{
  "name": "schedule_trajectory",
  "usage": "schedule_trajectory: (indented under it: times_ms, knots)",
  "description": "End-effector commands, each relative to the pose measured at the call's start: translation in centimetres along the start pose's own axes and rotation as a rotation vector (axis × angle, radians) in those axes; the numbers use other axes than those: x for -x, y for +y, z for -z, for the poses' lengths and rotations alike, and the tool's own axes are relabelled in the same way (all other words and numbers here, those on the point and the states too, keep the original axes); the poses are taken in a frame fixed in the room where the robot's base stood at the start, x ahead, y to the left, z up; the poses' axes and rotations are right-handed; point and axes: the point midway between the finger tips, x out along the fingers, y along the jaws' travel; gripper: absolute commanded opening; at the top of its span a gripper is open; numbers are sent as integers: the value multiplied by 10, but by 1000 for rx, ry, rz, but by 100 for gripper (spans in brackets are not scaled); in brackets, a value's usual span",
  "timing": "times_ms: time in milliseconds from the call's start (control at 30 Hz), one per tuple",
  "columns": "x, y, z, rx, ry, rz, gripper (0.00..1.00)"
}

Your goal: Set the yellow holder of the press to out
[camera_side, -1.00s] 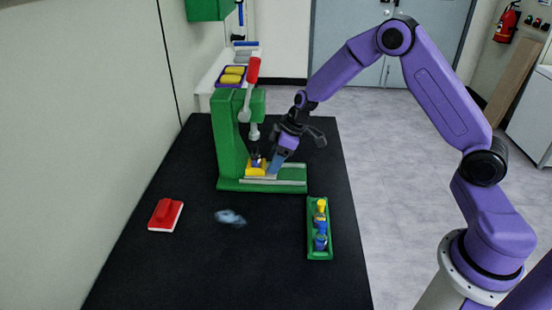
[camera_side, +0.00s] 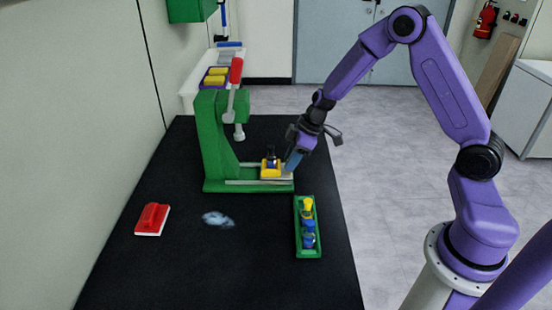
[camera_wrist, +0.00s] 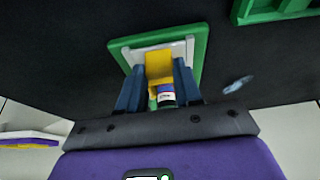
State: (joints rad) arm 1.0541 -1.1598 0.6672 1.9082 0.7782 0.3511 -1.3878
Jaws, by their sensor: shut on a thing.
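The green press (camera_side: 212,140) stands on the black table with its red-handled lever (camera_side: 236,71) up. Its yellow holder (camera_side: 270,172) sits at the right end of the grey rail on the base, clear to the right of the press ram (camera_side: 239,133). A small vial with a dark top (camera_side: 271,154) stands on the holder. My gripper (camera_side: 290,165) is at the holder's right end. In the wrist view its two blue fingers (camera_wrist: 158,88) are shut on the yellow holder (camera_wrist: 159,65), with the vial (camera_wrist: 166,95) between them.
A purple tray (camera_side: 213,84) with yellow pieces is behind the press. The front of the table is clear.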

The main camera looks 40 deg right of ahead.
Motion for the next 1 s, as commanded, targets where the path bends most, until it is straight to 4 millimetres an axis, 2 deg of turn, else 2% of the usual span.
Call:
schedule_trajectory:
  times_ms: [333, 367, 433, 767, 867, 1000]
  knots:
    - [2, 0, -7, -2, -3, 1, 0]
    - [2, 0, -7, -2, -4, 1, 37]
    - [2, 1, -8, -3, -4, 1, 60]
    - [3, 0, -5, 0, -1, -1, 60]
    - [8, 0, -4, 1, 1, -1, 60]
    - [25, 1, -3, 1, 3, -3, 60]
